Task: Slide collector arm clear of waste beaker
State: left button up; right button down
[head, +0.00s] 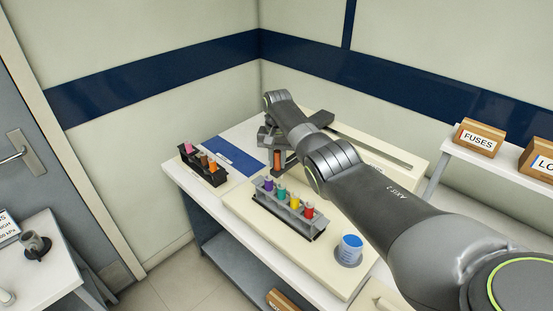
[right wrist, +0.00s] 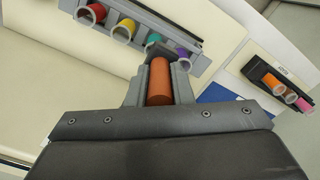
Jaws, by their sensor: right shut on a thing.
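My right gripper (head: 277,150) is at the far end of the bench, its arm reaching in from the lower right. It is shut on a brown-orange cylinder, which shows upright in the head view (head: 277,162) and between the fingers in the right wrist view (right wrist: 159,82). This cylinder looks like the collector arm's handle; the rest of that arm is largely hidden by my gripper and arm. A beaker with blue contents (head: 350,249), likely the waste beaker, stands on a grey disc at the front right, well apart from my gripper. My left gripper is not in view.
A grey rack (head: 288,212) of several coloured tubes stands in front of the gripper. A black rack (head: 205,168) and a blue mat (head: 233,157) lie to its left. A long grey rail (head: 372,150) runs behind my arm. Cartons (head: 478,138) stand on a right shelf.

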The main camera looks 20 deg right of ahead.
jog(key=c, duration=1.4)
grip_release()
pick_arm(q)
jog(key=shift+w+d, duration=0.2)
pick_arm(e)
jog(key=shift+o, duration=0.5)
pick_arm(q)
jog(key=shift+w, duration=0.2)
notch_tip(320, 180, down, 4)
jog(key=b, duration=0.4)
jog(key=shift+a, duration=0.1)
pick_arm(e)
notch_tip(320, 180, up, 17)
jog(key=shift+r, duration=0.2)
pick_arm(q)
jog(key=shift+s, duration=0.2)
pick_arm(e)
jog(key=shift+f, duration=0.1)
